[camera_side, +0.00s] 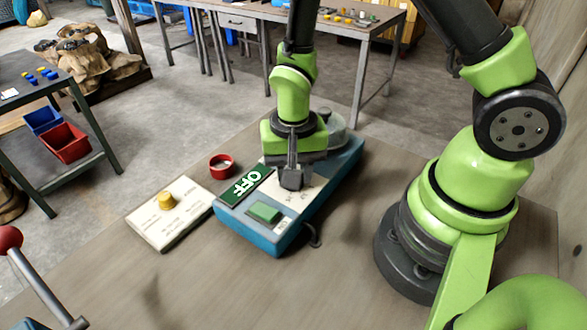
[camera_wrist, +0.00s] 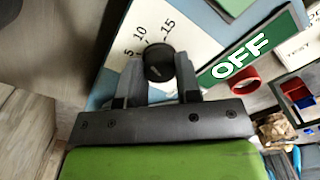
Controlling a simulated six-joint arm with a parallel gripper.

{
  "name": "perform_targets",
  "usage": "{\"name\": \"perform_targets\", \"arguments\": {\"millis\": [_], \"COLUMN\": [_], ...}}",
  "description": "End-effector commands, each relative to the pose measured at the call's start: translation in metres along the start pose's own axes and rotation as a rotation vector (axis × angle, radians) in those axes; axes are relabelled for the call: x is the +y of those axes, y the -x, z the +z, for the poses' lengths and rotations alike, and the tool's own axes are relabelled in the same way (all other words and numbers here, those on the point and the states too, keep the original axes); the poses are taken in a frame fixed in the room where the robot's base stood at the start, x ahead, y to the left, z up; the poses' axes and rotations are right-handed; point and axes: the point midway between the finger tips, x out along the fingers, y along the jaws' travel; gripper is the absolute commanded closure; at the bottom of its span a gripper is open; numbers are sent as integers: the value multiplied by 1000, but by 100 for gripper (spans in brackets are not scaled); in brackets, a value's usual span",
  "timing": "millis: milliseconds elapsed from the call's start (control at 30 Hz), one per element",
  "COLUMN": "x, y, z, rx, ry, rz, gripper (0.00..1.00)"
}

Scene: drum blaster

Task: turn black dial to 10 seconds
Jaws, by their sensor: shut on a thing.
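The black dial (camera_wrist: 158,63) sits on the white face of the blue control box (camera_side: 318,204). In the wrist view the marks 5, 10 and 15 show on the face around the dial. My gripper (camera_wrist: 158,72) is shut on the dial, with one finger on each side of it. In the side view my gripper (camera_side: 291,180) points down at the box and hides most of the dial. I cannot tell which mark the dial points at. A green OFF sign (camera_side: 243,186) lies along the box's left edge, and a green button (camera_side: 264,213) is at its near end.
A white panel with a yellow knob (camera_side: 166,201) lies left of the box. A red ring (camera_side: 221,167) stands on the table behind it. A red-knobbed lever (camera_side: 10,238) rises at the left front. The table front (camera_side: 200,290) is clear.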

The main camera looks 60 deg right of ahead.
Motion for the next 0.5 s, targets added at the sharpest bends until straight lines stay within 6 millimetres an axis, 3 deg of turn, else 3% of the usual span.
{"name": "perform_targets", "arguments": {"millis": [233, 267, 333, 367, 500], "x": [0, 0, 0, 0, 0], "y": [0, 0, 0, 0, 0], "z": [1, 1, 1, 1, 0], "rx": [-2, -2, -2, -2, -1], "ry": [0, 0, 1, 1, 1], "rz": [3, 3, 2, 2, 1], "gripper": [93, 64, 48, 43, 43]}}
